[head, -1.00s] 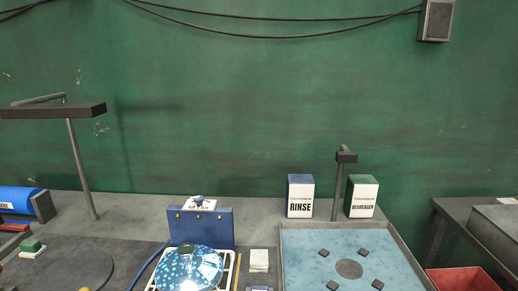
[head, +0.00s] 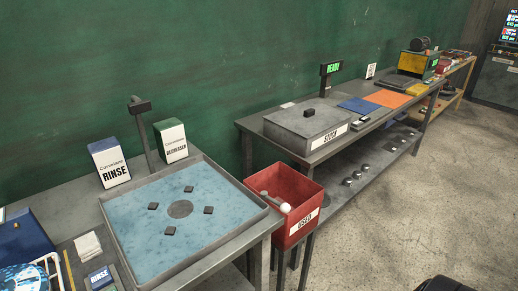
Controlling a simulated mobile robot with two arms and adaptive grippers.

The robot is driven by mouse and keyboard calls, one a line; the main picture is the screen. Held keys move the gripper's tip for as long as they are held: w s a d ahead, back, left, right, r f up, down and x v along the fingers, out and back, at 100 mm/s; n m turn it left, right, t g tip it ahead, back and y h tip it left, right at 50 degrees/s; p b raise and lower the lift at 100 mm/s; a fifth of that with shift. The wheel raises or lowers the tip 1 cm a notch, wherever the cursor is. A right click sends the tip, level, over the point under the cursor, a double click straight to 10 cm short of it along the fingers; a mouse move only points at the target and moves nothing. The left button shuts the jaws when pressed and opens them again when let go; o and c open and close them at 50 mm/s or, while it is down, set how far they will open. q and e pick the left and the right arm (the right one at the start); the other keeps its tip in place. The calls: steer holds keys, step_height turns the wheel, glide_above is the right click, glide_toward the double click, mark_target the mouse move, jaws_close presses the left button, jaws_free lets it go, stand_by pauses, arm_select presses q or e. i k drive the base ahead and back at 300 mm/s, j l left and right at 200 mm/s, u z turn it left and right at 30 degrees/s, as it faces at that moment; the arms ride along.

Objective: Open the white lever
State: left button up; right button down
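A shallow tray of blue liquid (head: 262,213) sits on the left bench. RINSE (head: 108,162) and degreaser (head: 171,141) boxes stand behind it. A red USED bin (head: 303,228) is beside the right bench, which carries a STOCK box (head: 328,140).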

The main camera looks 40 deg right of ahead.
mark_target(285, 208)
steer(key=z, duration=1.35)
